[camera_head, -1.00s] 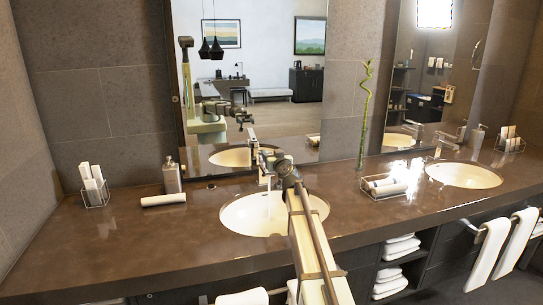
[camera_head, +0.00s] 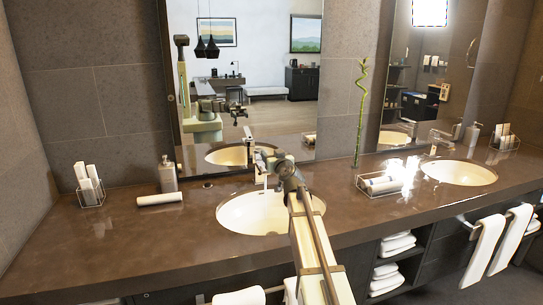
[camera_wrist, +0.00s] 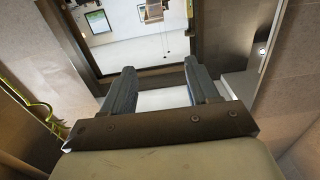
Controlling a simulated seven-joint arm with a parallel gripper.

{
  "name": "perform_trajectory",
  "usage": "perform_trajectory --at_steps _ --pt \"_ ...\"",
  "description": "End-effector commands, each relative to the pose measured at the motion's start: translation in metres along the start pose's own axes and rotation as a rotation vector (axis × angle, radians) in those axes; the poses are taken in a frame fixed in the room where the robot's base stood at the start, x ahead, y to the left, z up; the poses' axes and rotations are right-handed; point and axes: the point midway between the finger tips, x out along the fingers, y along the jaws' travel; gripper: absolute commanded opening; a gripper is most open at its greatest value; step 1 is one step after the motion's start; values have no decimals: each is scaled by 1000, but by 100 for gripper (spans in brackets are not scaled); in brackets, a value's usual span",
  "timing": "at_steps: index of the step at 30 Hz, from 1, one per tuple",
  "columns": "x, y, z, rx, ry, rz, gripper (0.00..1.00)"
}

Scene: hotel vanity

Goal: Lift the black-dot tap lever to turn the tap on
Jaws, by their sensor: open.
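The tap (camera_head: 261,168) stands behind the left sink (camera_head: 238,214). My arm and gripper partly cover it in the head view. Its lever is too small and hidden to make out, and no black dot can be told. My gripper (camera_head: 268,158) is at the tap, above the back rim of the sink; I cannot tell whether it touches. In the wrist view my gripper (camera_wrist: 161,72) shows its two dark fingers spread apart. A pale, plain patch shows between them, with no lever visible there.
A mirror (camera_head: 265,115) rises close behind. A rack of rolled towels (camera_head: 380,185) and a bamboo stalk (camera_head: 360,115) stand right. A second tap (camera_head: 437,140) serves the right sink (camera_head: 458,172).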

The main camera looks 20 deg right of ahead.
Motion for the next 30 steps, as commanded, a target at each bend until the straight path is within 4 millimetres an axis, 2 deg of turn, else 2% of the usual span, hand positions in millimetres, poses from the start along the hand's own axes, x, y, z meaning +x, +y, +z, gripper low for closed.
perform_trajectory --at_steps 20,26,30 --pt "-4 0 0 0 0 0 60" --pt "-18 0 0 0 0 0 60" --pt "-38 0 0 0 0 0 60"
